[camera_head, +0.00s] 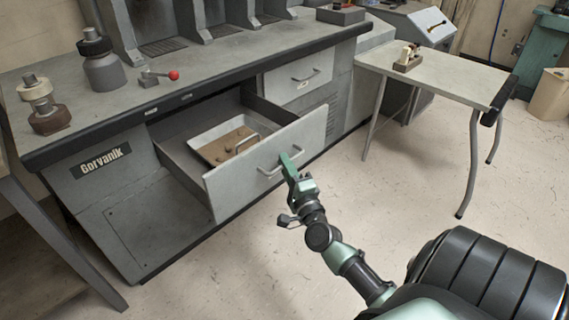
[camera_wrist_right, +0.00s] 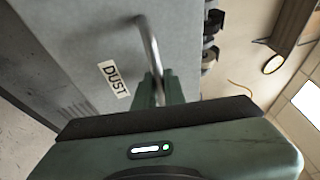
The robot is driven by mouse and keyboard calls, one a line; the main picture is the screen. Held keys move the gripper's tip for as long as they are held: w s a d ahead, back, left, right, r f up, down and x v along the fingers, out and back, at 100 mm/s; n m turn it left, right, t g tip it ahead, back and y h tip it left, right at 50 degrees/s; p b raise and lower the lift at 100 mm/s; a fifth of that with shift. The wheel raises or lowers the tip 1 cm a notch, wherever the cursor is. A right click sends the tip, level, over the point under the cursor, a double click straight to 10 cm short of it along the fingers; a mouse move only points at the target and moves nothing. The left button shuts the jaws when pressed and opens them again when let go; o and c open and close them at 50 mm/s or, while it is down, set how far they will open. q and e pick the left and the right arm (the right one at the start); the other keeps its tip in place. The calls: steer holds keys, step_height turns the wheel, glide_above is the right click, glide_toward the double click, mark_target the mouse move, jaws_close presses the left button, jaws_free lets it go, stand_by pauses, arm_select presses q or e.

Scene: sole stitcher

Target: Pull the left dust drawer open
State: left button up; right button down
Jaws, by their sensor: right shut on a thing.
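The left dust drawer (camera_head: 268,165) is pulled well out of the grey Gorvanik machine in the head view. A white tray (camera_head: 204,148) with brown dust and a metal handle lies inside it. My right gripper (camera_head: 288,165) is at the drawer's front and shut on its bar handle (camera_head: 268,171). In the right wrist view the handle (camera_wrist_right: 148,45) runs down to my right gripper (camera_wrist_right: 160,92), beside a label (camera_wrist_right: 114,79) reading DUST. My left gripper is not in view.
A second, closed drawer (camera_head: 290,82) sits to the right. A side table (camera_head: 440,76) with thin legs stands at the right. The floor (camera_head: 270,265) before the drawer is clear.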

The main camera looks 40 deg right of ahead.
steer(key=shift+f, duration=0.1)
steer(key=c, duration=1.5)
jaws_free()
steer(key=v, duration=0.7)
steer(key=shift+s+a, duration=0.2)
steer(key=shift+s, duration=0.15)
